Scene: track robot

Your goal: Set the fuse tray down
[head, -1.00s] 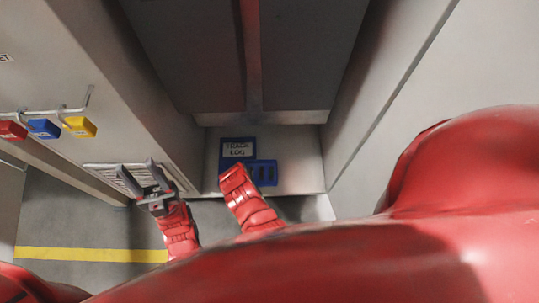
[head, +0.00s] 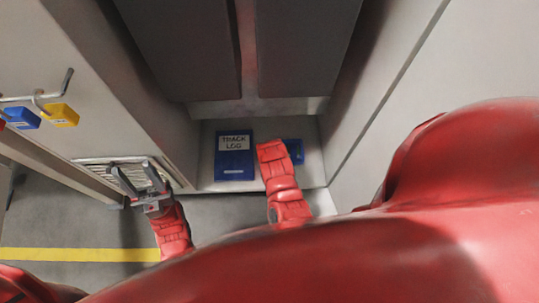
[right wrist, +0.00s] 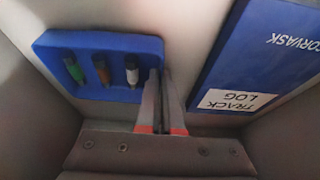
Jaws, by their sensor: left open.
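The blue fuse tray (right wrist: 95,42) holds a green, an orange-brown and a white fuse in slots, as the right wrist view shows. My right gripper (right wrist: 161,78) has its fingers close together on the tray's end wall. In the head view the tray (head: 295,152) shows past my right wrist, over the pale shelf floor, to the right of the blue track log (head: 235,168). The right fingers are hidden there. I cannot tell whether the tray touches the shelf. My left gripper (head: 130,167) is open and empty at the left, outside the compartment.
The log lies flat to the left of the tray, with a gap between them. Grey walls enclose the compartment at both sides, and dark panels (head: 305,50) stand behind. Blue and yellow padlocks (head: 60,115) hang on a rail at the left. A vent grille (head: 120,172) is beside the left gripper.

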